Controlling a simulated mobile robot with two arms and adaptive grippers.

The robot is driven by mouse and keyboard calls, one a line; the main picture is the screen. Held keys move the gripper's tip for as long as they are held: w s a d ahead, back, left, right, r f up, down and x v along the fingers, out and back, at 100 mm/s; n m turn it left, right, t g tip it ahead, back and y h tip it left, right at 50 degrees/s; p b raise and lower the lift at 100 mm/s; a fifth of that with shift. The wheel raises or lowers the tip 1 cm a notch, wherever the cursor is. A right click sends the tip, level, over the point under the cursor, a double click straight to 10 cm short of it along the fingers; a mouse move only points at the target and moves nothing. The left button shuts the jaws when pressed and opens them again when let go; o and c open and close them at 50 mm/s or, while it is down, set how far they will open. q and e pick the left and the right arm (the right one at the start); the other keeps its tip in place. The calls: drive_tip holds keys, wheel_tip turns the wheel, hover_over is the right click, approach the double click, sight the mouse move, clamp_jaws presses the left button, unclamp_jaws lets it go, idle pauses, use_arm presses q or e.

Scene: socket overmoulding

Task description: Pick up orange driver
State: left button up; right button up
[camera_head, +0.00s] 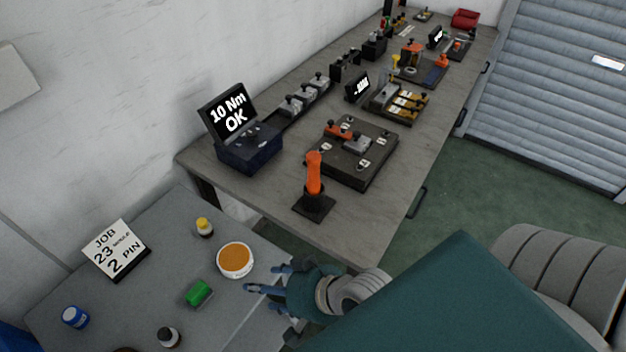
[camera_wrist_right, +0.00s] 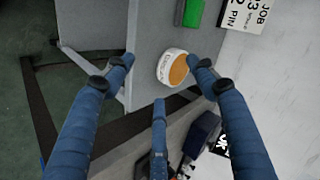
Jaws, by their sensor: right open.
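The orange driver (camera_head: 314,172) stands upright in a black stand (camera_head: 314,206) near the front corner of the long workbench. I cannot make it out in the right wrist view. My right gripper (camera_head: 268,284) is open and empty, with its blue fingers spread. It is over the right edge of the grey side table, in front of the driver and apart from it. In the right wrist view the fingers (camera_wrist_right: 160,75) are spread, with nothing held between them. My left gripper is not in view.
The side table (camera_head: 165,290) holds an orange-topped white tub (camera_head: 235,260), a green block (camera_head: 199,292), small bottles and a job sign (camera_head: 116,249). The workbench (camera_head: 270,205) holds a torque display (camera_head: 235,117) and a dark fixture plate (camera_head: 352,152) behind the driver. A gap separates the tables.

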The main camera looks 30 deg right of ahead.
sight(311, 173)
drive_tip(key=w+d+r+m+t, duration=0.2)
drive_tip(key=w+r+m+t, duration=0.7)
drive_tip(key=m, duration=0.6)
drive_tip(key=d+m+h, duration=0.3)
drive_tip(key=d+m, duration=0.2)
drive_tip(key=m, duration=0.1)
drive_tip(key=d+r+m+h+p, duration=0.1)
drive_tip(key=d+m+h, duration=0.3)
drive_tip(key=d+m, duration=0.2)
drive_tip(key=w+d+m+h+p, duration=0.1)
drive_tip(key=d+m+h, duration=0.3)
drive_tip(key=m, duration=0.4)
drive_tip(key=shift+w+d+r, duration=0.1)
drive_tip(key=shift+d+r, duration=0.15)
drive_tip(key=shift+d, duration=0.5)
drive_tip(key=shift+w+d+f, duration=0.2)
drive_tip(key=shift+w, duration=0.3)
drive_tip(key=p+x, duration=0.3)
drive_tip(key=x, duration=0.1)
drive_tip(key=shift+w+d+r, duration=0.15)
drive_tip(key=shift+w, duration=0.1)
drive_tip(key=shift+w+d, duration=0.15)
drive_tip(key=shift+w, duration=0.15)
drive_tip(key=shift+s, duration=0.1)
drive_tip(key=shift+c, duration=0.8)
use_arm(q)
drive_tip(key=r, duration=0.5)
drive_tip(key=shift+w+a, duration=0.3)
use_arm(e)
clamp_jaws()
